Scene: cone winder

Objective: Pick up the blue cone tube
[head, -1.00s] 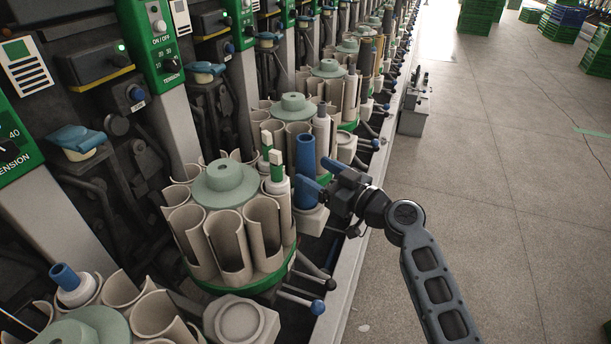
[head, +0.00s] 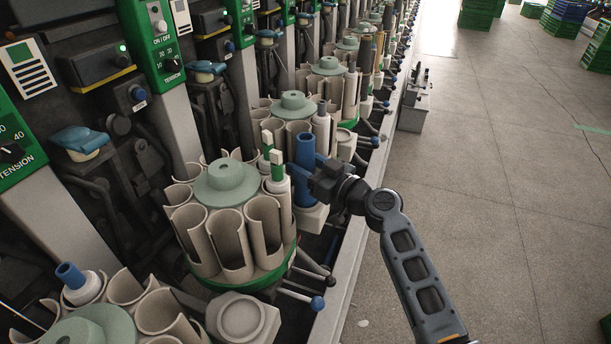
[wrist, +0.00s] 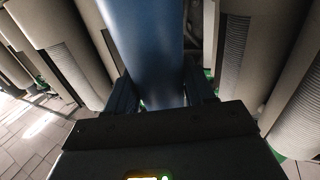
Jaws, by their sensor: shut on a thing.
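The blue cone tube (head: 305,165) stands upright on a light block to the right of the nearest full carousel. My gripper (head: 313,178) has come in from the right and is shut on the tube around its middle. In the wrist view the blue tube (wrist: 148,50) fills the space between my two dark fingers (wrist: 160,98), one on each side of it. The tube's lower end is hidden behind the gripper body in the wrist view. In the head view the tube still appears to be over its block; I cannot tell whether it touches it.
A carousel (head: 230,247) of beige cups stands just left of the tube, with green-and-white tubes (head: 274,165) close beside it. Another blue-tipped tube (head: 70,275) is at the lower left. Blue-knobbed levers (head: 317,303) stick out below.

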